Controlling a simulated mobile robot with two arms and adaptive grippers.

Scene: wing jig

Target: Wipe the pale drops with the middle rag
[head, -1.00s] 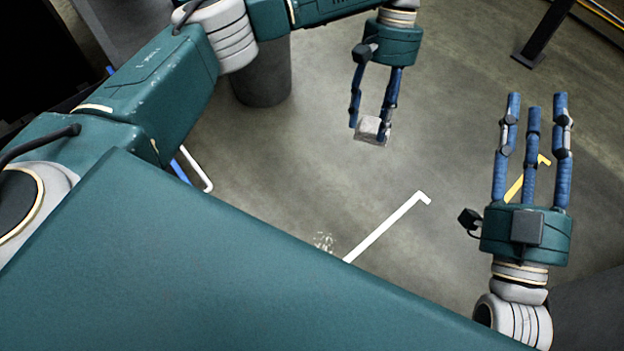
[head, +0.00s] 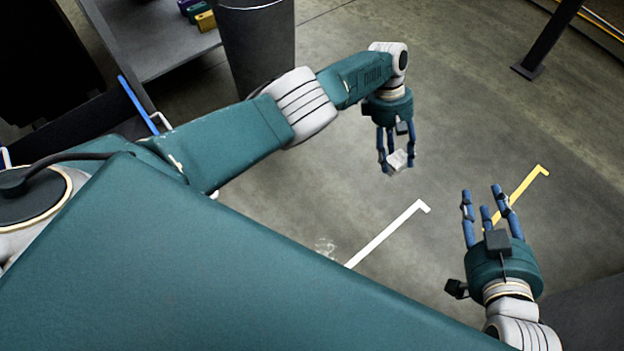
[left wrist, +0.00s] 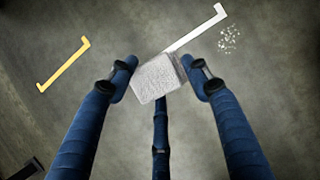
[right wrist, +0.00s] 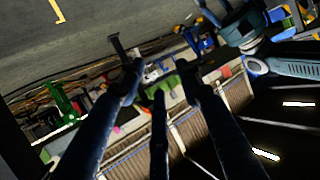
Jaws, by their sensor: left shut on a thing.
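My left gripper (head: 395,162) is shut on a pale grey, block-shaped rag (head: 397,160) and holds it above the floor. In the left wrist view the rag (left wrist: 158,78) sits between the blue fingers. The pale drops (head: 325,247) are a small speckled patch on the grey floor, left of the white line's lower end in the head view. They also show in the left wrist view (left wrist: 229,40), to the upper right of the rag and apart from it. My right gripper (head: 488,198) is raised at the right with its fingers spread and nothing between them.
A white floor line (head: 388,233) and a yellow one (head: 522,193) mark the floor. A dark cylindrical bin (head: 258,45) and a shelf (head: 165,45) with coloured blocks stand at the upper left. A dark post (head: 548,40) stands at the upper right. Floor between is clear.

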